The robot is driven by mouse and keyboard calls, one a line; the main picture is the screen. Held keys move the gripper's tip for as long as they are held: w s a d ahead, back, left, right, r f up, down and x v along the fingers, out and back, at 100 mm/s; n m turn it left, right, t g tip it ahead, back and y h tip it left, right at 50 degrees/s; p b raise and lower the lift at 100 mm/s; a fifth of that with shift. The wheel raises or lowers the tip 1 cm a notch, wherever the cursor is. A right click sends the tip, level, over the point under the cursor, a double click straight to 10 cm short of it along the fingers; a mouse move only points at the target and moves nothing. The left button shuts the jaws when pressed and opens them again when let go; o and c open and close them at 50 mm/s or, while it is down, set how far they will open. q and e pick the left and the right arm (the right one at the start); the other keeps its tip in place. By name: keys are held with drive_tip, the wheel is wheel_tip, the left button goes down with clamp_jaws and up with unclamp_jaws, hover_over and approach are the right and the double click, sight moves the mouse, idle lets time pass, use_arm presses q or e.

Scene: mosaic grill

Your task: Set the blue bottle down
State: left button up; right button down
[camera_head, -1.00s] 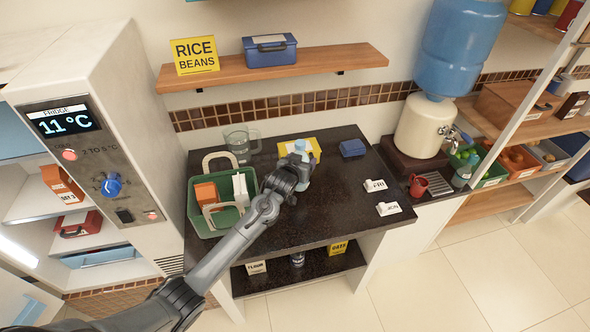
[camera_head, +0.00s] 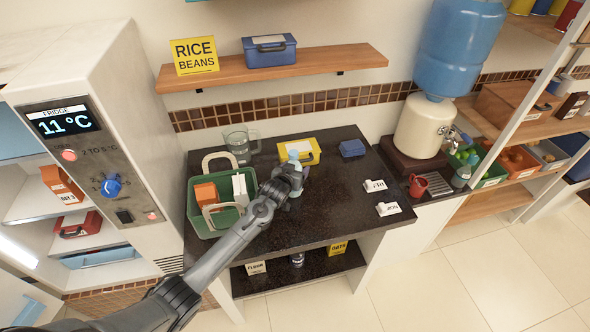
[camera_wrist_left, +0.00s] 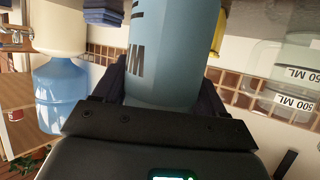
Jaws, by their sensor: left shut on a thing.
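The blue bottle (camera_head: 293,156) is upright over the middle of the dark counter (camera_head: 330,205), just right of the green basket. It fills the middle of the left wrist view (camera_wrist_left: 172,50), with dark lettering on its side. My left gripper (camera_head: 288,178) is shut around the bottle's body, with a finger on each side. I cannot tell whether the base touches the counter. My right gripper is not in view.
The green basket (camera_head: 197,218) with cartons stands at left. Behind are a clear measuring jug (camera_head: 238,145) and a yellow container (camera_head: 311,157). Two white labelled tags (camera_head: 375,186) (camera_head: 388,209) lie right. The counter's middle and front are clear.

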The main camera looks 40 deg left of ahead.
use_arm(q)
drive_tip(key=o, duration=1.5)
drive_tip(key=shift+f, duration=0.1)
